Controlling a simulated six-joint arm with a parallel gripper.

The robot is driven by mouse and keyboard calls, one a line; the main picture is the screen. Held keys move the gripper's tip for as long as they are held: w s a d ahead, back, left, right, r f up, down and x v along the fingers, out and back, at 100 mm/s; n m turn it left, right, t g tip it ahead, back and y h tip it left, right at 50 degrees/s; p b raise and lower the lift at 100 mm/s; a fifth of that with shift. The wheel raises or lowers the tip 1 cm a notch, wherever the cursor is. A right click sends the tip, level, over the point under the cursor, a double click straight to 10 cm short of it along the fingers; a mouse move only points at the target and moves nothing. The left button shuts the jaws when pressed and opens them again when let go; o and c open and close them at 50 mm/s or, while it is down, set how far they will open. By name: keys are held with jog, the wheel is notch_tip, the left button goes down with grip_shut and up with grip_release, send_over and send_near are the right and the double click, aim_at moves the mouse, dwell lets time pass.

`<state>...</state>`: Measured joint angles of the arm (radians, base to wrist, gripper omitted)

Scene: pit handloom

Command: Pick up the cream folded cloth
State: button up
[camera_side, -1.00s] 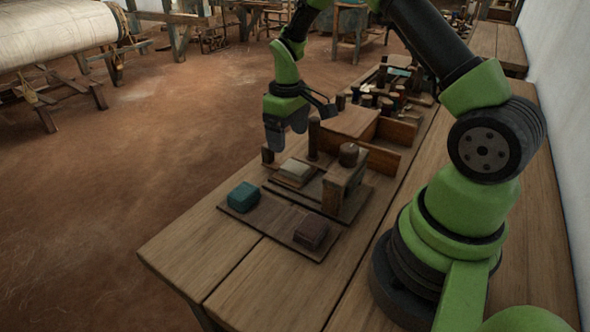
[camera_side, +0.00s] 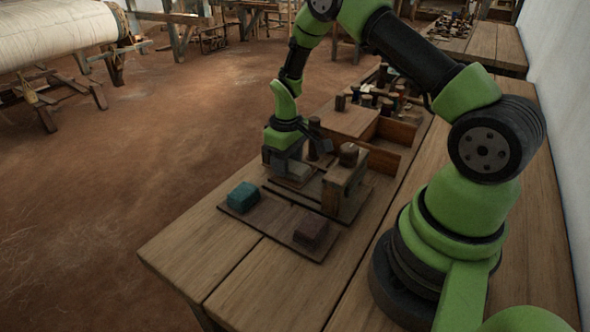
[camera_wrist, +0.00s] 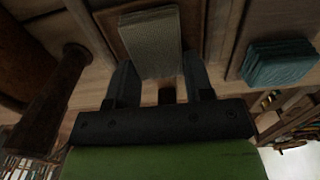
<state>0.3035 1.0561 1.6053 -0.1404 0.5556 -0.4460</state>
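The cream folded cloth (camera_wrist: 150,43) lies on a brown wooden board at the top middle of the wrist view. In the side view the cloth (camera_side: 293,172) is mostly hidden behind my gripper (camera_side: 284,168). My gripper (camera_wrist: 160,80) is open, with its two dark fingers apart and the near end of the cloth between or just above them. I cannot tell whether either finger touches the cloth. The gripper is low over the board.
A teal folded cloth (camera_side: 243,197) and a dark brown block (camera_side: 311,229) lie on a nearer board (camera_side: 274,222). A wooden block with a dark knob (camera_side: 345,178) stands close to the right. A dark post (camera_wrist: 52,105) stands left in the wrist view.

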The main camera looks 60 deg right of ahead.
jog(key=c, duration=0.4)
jog(key=shift+o, duration=0.2)
jog(key=shift+r, duration=0.1)
